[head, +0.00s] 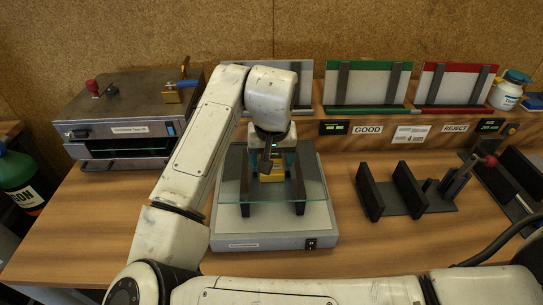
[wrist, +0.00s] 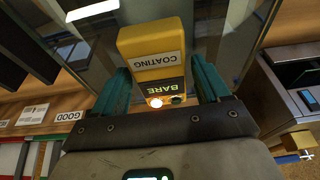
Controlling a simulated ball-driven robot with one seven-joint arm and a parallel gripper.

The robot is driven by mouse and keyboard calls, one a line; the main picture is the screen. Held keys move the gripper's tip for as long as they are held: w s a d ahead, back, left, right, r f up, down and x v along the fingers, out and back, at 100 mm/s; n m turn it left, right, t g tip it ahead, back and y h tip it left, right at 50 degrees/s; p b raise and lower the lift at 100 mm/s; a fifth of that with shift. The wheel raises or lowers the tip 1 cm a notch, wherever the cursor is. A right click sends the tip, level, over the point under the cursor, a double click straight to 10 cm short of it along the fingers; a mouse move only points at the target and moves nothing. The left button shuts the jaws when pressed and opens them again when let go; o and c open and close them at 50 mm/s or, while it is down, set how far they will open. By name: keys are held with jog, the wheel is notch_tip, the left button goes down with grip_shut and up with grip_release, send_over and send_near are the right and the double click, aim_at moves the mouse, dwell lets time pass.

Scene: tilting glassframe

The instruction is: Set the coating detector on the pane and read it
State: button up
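The yellow coating detector (head: 271,174) is at the glass pane (head: 232,190), which lies flat over dark supports on a grey base. My gripper (head: 271,158) is directly above, with its teal fingers on either side of the detector. In the wrist view the detector (wrist: 153,40) is between the fingers (wrist: 160,74), its labels COATING and BARE upside down. One small lamp by BARE glows orange-white; the one beside it is dark. I cannot tell whether the fingers press on the detector, nor whether its underside touches the glass.
Behind are a green-edged rack (head: 368,84) by a GOOD sign and a red-edged rack (head: 452,84) by a REJECT sign. A grey machine (head: 125,110) stands at left. A dark holder with upright plates (head: 410,190) stands at right. The front left table is clear.

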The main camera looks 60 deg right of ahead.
jog(key=shift+o, duration=0.7)
jog(key=shift+r, duration=0.1)
jog(key=shift+r, duration=0.15)
jog(key=v, duration=1.1)
jog(key=shift+r+b, duration=0.35)
jog(key=shift+r, duration=0.05)
jog(key=shift+s+a, duration=0.1)
jog(key=shift+s, duration=0.05)
